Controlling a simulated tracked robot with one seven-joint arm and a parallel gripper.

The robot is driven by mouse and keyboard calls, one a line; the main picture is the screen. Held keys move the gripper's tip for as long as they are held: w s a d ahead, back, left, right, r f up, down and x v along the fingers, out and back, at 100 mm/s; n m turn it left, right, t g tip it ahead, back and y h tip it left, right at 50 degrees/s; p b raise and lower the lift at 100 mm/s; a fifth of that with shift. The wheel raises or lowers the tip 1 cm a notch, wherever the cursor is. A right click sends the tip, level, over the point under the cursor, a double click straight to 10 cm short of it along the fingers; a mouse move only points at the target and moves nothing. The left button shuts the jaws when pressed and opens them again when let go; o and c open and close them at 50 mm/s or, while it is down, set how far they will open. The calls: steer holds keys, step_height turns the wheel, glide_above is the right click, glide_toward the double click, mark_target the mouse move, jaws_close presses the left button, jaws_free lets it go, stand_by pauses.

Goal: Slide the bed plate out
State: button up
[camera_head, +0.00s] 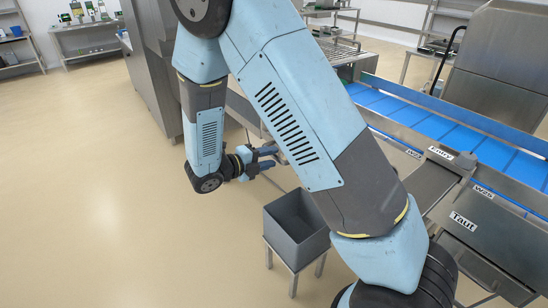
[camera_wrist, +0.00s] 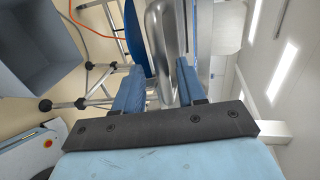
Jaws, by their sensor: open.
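In the head view my gripper (camera_head: 268,158) is at the end of the folded arm, left of the steel machine frame, with its fingers pointing right. In the wrist view my gripper (camera_wrist: 159,75) has its two blue fingers apart. A rounded steel part (camera_wrist: 160,32) runs into the space between them; I cannot tell whether they touch it. I cannot clearly make out the bed plate in either view, and my arm covers part of the machine in the head view.
A grey bin (camera_head: 278,232) on a stand is below and right of my gripper; it also shows in the wrist view (camera_wrist: 38,50). A blue conveyor belt (camera_head: 420,115) and labelled steel panels (camera_head: 500,230) are at the right. A steel cabinet (camera_head: 148,70) stands behind. The left floor is clear.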

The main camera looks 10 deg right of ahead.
steer(key=v, duration=1.1)
steer(key=shift+a, duration=0.3)
steer(key=x, duration=1.3)
steer(key=shift+d, duration=0.35)
steer(key=shift+s, duration=0.1)
